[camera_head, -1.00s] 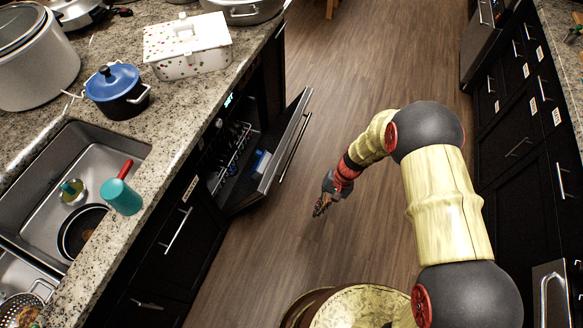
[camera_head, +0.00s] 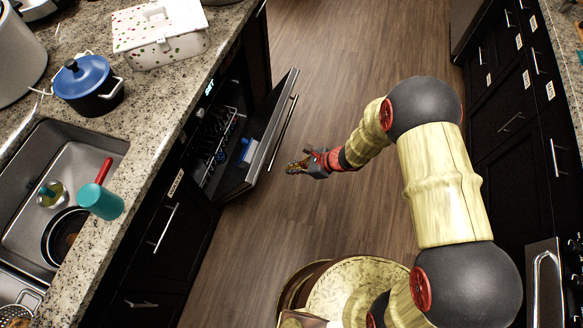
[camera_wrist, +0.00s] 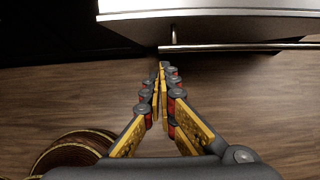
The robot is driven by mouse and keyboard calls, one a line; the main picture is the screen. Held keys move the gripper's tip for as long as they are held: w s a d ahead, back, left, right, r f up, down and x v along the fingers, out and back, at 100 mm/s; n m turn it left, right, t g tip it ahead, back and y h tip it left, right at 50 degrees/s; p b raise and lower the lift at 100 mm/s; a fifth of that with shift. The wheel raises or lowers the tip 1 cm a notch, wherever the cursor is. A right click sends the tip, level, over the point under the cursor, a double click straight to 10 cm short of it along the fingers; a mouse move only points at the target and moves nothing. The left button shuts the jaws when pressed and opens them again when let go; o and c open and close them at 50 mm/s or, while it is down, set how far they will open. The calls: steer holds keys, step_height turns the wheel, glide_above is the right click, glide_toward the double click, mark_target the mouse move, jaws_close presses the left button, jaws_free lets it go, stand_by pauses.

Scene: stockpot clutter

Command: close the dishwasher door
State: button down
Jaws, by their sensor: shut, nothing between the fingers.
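The dishwasher door (camera_head: 268,137) hangs partly open at a tilt from the left counter in the head view. Its steel outer face and bar handle (camera_head: 283,134) face the aisle. Inside the dishwasher, a dark rack (camera_head: 217,135) and a small blue item (camera_head: 246,150) show. My gripper (camera_head: 291,168) is shut and empty, just right of the door and apart from it, over the floor. In the wrist view, the fingertips (camera_wrist: 161,66) point toward the door's pale edge (camera_wrist: 215,14) and its handle bar (camera_wrist: 240,46).
Dark cabinets (camera_head: 510,110) line the right side. The wood floor (camera_head: 330,80) between is clear.

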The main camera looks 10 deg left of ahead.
mark_target(271, 167)
steer(key=shift+w+a+f+b, duration=0.1)
steer(key=shift+a+f+b, duration=0.4)
steer(key=shift+a, duration=0.85)
steer(key=shift+w+a+f+b, duration=0.15)
steer(key=shift+a+f+b, duration=0.35)
steer(key=shift+a, duration=0.85)
steer(key=shift+w+a+f+b, duration=0.1)
steer(key=shift+a+f+b, duration=0.35)
steer(key=shift+a, duration=0.9)
